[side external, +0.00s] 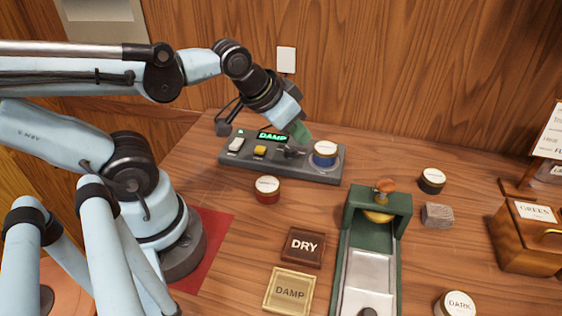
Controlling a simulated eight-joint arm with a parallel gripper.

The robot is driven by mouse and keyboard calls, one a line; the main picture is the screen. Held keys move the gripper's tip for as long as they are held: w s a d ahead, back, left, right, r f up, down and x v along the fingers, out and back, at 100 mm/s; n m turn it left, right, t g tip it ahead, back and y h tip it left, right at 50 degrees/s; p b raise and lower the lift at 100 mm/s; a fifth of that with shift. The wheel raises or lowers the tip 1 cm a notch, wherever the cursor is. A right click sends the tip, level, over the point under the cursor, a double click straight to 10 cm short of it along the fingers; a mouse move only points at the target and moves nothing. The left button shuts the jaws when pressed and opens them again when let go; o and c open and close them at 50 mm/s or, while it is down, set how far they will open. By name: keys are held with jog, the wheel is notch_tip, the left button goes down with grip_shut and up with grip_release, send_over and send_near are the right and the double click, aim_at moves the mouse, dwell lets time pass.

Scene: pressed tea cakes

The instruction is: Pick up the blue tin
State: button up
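The blue tin (325,155) has a pale lid and stands upright on the round pad at the right end of a grey console (240,163). The console's lit green display reads DAMP. My gripper (292,151) points down over the middle of the console, just left of the blue tin and apart from it. Its fingers are small and dark here, partly lost against the console, so I cannot tell how far apart they are. The tin's lid and front are in plain view.
A red tin (267,190) stands in front of the console. DRY (303,246) and DAMP (290,291) plaques lie nearer. A green press (350,215), a black tin (432,181), a grey block (437,216), a DARK tin (456,305) and a wooden GREENS box (528,240) are to the right.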

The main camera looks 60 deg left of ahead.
jog(key=o, duration=1.5)
jog(key=shift+c, duration=0.2)
jog(key=m+g, duration=0.7)
jog(key=m, duration=1.8)
send_over(326, 147)
jog(key=f, duration=0.5)
jog(key=shift+s+a, duration=0.2)
jog(key=shift+s, duration=0.05)
jog(key=f, duration=0.3)
jog(key=shift+w+d+f, duration=0.25)
jog(key=shift+f, duration=0.8)
